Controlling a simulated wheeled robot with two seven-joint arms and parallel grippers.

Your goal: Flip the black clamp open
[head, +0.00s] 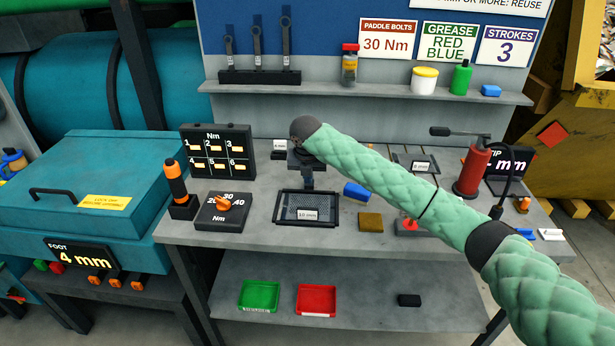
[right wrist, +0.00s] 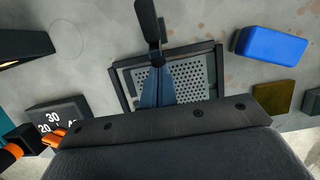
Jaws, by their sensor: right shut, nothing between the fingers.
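A black framed tray (head: 278,208) with a perforated metal plate and a "10 mm" label lies on the bench. It also shows in the right wrist view (right wrist: 216,70). At its far side in that view, a narrow black upright piece (right wrist: 147,20) looks like the black clamp's lever; I cannot tell its angle. My right gripper (head: 308,185) points down over the far part of this tray, its blue-grey fingers (right wrist: 157,64) shut and empty. The fingertips are close to the black piece; I cannot tell whether they touch. In the head view the gripper and wrist hide this spot. My left gripper is out of view.
A blue block (head: 355,191) and a brown block (head: 370,222) lie right of the tray. A dial box (head: 222,212) and an orange-handled driver (head: 175,182) stand left. A numbered black board (head: 217,152) is behind, and a red pump (head: 472,170) stands at right.

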